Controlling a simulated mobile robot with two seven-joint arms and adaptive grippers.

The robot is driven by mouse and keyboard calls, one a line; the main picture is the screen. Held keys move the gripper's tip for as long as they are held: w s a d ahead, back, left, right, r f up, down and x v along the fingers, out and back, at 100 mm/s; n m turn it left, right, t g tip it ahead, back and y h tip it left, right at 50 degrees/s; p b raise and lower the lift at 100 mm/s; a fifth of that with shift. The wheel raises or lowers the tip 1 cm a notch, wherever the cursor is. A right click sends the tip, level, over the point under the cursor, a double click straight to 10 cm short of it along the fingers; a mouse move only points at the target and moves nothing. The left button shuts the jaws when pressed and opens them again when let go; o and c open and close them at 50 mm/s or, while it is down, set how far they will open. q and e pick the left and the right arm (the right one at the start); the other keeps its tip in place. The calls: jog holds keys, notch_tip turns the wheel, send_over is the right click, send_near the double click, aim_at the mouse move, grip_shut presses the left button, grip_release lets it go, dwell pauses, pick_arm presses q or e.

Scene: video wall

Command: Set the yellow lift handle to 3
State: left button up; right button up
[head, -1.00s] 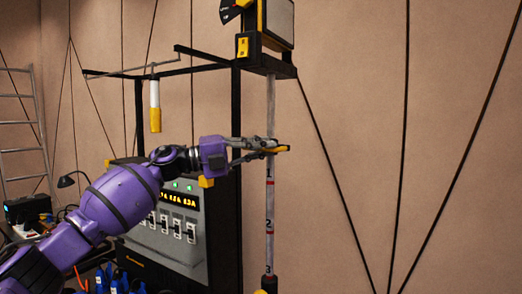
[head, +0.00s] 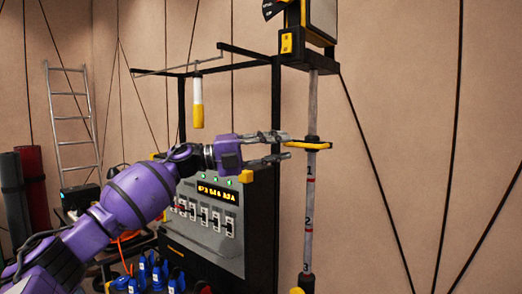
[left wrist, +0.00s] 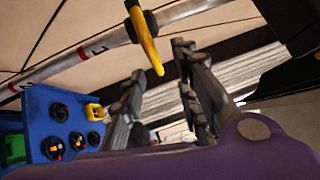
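The yellow lift handle (head: 308,145) sits on an upright pale pole (head: 309,195) marked 1, 2 and 3 from top to bottom. The handle is a little above the mark 1 (head: 309,170). My right gripper is not in view.
A grey control panel (head: 212,215) with lit digits and sliders stands behind my left arm. A white and yellow cylinder (head: 197,102) hangs from a black frame (head: 277,110). A ladder (head: 72,120) leans at the wall on the left. Right of the pole is free.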

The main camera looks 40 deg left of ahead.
pick_arm(q)
jog(key=v, duration=0.5)
jog(key=shift+s+a, duration=0.1)
jog(key=shift+a, duration=0.1)
dwell(0.3)
